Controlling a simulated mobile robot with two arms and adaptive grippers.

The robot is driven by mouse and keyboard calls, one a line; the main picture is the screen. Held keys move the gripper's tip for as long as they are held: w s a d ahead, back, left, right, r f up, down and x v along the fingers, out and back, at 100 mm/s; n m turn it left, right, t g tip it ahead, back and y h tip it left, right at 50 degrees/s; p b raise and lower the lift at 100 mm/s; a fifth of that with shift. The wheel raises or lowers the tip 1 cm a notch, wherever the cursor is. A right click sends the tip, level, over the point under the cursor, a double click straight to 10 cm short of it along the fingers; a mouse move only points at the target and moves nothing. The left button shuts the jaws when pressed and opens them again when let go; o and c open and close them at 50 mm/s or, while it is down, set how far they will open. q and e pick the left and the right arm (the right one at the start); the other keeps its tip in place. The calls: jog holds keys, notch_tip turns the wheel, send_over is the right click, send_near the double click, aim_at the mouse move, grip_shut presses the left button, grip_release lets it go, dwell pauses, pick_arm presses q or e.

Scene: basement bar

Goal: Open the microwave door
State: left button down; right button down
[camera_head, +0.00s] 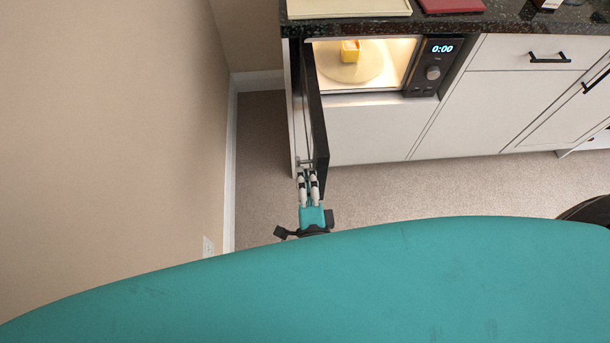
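The microwave (432,72) is built in under the dark counter, with its lit inside showing. Its door (316,120) stands swung far out toward me, seen nearly edge-on, with a thin metal handle (305,162) on its left face. A yellow block-like item (350,51) sits on the round plate (355,66) inside. I cannot tell whether the fingers are closed on the handle.
A beige wall (110,120) with a white baseboard rises at left, leaving a strip of floor beside the door. White cabinets (485,105) with black handles run to the right. A cream tray (345,8) and a red item (452,5) lie on the counter. Carpet in front is clear.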

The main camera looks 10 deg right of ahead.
pick_arm(q)
jog(key=shift+s+a, duration=0.2)
jog(key=shift+a, duration=0.15)
pick_arm(e)
jog(key=shift+a, duration=0.35)
pick_arm(q)
jog(key=shift+s+d, duration=0.1)
jog(key=shift+s, duration=0.05)
jog(key=shift+a, duration=0.2)
pick_arm(e)
jog(key=s+a, duration=0.1)
jog(key=s, duration=1.1)
jog(key=shift+a, duration=0.15)
